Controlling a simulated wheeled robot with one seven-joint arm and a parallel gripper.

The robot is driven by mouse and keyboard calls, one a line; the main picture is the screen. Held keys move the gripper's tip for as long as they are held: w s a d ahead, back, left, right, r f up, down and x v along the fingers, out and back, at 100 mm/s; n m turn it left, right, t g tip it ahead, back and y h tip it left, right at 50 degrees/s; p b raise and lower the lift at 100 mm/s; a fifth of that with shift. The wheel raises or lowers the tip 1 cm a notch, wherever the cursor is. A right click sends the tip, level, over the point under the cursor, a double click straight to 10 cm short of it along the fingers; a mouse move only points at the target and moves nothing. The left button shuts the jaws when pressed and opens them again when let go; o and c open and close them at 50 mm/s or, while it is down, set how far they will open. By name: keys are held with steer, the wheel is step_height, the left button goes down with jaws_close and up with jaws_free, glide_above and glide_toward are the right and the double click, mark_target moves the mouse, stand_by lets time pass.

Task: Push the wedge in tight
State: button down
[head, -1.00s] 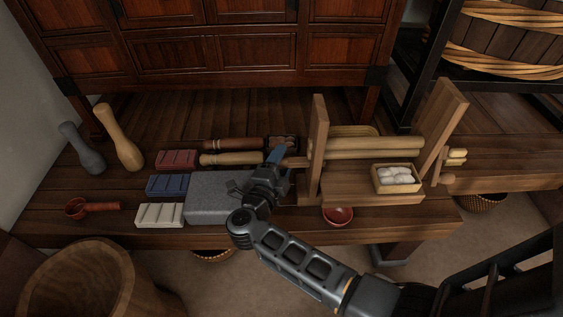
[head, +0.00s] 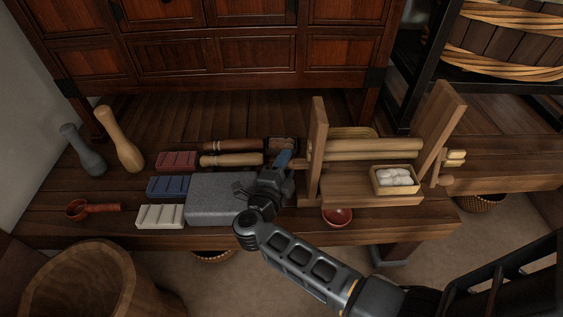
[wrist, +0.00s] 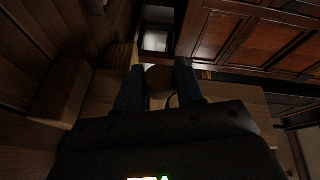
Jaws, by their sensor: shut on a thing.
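The wooden press frame (head: 317,150) stands on the low bench, with an upright post on its left and a leaning board (head: 445,120) on its right. Rollers (head: 375,150) span between them. My gripper (head: 286,160) is just left of the left post, its blue fingers closed on a small wooden piece (head: 297,164) that looks like the wedge. The piece reaches toward the post; how deep it sits there I cannot tell. In the wrist view, its rounded brown end (wrist: 160,78) shows between the two fingers; the rest is hidden.
A grey stone block (head: 215,200) lies left of my gripper, with red, blue and white blocks (head: 160,216) beyond. Two handled tools (head: 230,160) lie behind. A box of white lumps (head: 395,180) and a red bowl (head: 338,216) are at the right and front.

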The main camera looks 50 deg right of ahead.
steer(key=shift+s+d+r, duration=0.15)
steer(key=shift+s+d, duration=0.3)
steer(key=shift+s, duration=0.25)
steer(key=shift+s+d, duration=0.2)
steer(key=shift+d, duration=0.05)
steer(key=c, duration=0.8)
jaws_free()
steer(key=shift+p+v, duration=0.6)
steer(key=shift+v, duration=3.35)
